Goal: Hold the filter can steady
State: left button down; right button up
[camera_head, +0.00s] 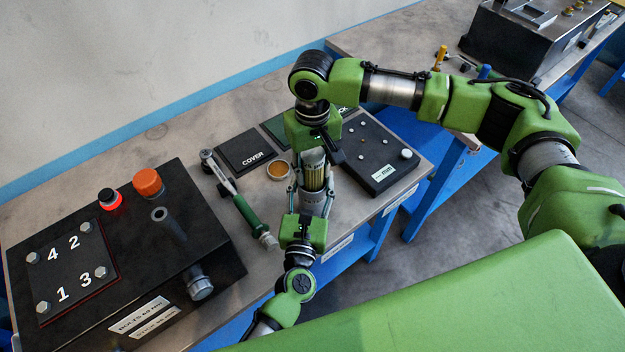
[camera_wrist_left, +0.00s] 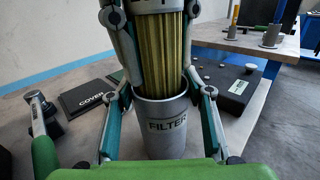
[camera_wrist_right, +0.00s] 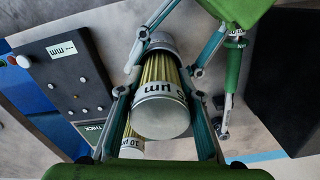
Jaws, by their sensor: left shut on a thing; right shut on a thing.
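The grey filter can (camera_head: 312,203), labelled FILTER in the left wrist view (camera_wrist_left: 166,130), stands upright. My left gripper (camera_head: 304,208) is shut on it, with one finger on each side. A yellow pleated filter element (camera_head: 314,178) rises from the can's mouth, in line with it; its lower end is hidden. It also shows in the left wrist view (camera_wrist_left: 160,52). My right gripper (camera_head: 318,158) is above the can, shut on the element. In the right wrist view the element's grey end cap (camera_wrist_right: 160,116) lies between the right fingers.
A second pleated element (camera_wrist_right: 130,147) marked 10 shows in the right wrist view. A COVER pad (camera_head: 245,152), a small gold-filled ring (camera_head: 278,170) and a green-handled tool (camera_head: 246,212) lie left of the can. A black block (camera_head: 372,160) is right, a numbered black box (camera_head: 120,260) far left.

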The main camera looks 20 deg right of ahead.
dwell(0.5)
pick_arm(q)
jog(key=c, duration=1)
grip_release()
jog(key=shift+o, duration=0.2)
jog(key=shift+s, duration=0.1)
jog(key=v, duration=1.2)
jog(key=shift+r, duration=0.1)
